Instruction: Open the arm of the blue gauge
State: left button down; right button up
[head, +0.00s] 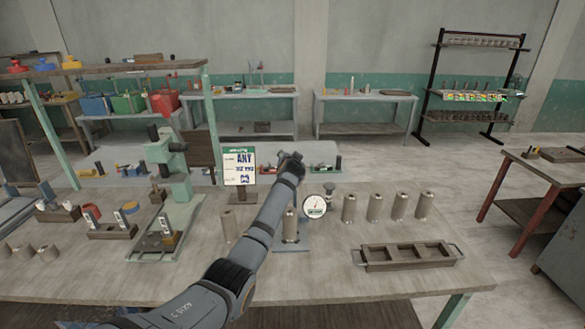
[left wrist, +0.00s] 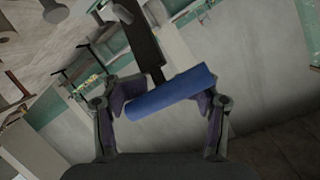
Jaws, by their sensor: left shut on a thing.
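The gauge's round white dial (head: 315,206) stands just right of my left arm in the head view. Its flat blue-grey base (head: 290,248) shows below, with a metal cylinder (head: 290,226) upright over it; my arm hides part of the gauge. In the left wrist view a blue cylindrical grip (left wrist: 170,93) lies between my fingers, at the end of a dark bar (left wrist: 143,40). My left gripper (left wrist: 166,96) is shut on this grip. In the head view the gripper (head: 291,160) is raised above the gauge, and its fingers are hard to make out. My right gripper is not seen.
Several metal cylinders (head: 374,207) stand in a row right of the dial. A compartmented wooden tray (head: 376,268) lies at the front right. A sign (head: 239,167) and a green press (head: 170,165) stand left of my arm.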

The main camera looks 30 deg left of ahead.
pick_arm(q)
jog(key=shift+w+a+r+g+h+p, duration=0.35)
jog(key=shift+w+a+g, duration=0.15)
jog(key=shift+w+a, duration=0.2)
jog(key=c, duration=0.9)
grip_release()
jog(key=shift+s, duration=0.1)
jog(key=shift+c, duration=0.2)
jog(key=o, duration=0.5)
jog(key=shift+s+a+f, duration=0.1)
jog(key=shift+s+a, duration=0.05)
jog(key=shift+a, duration=0.2)
jog(key=shift+d, duration=0.2)
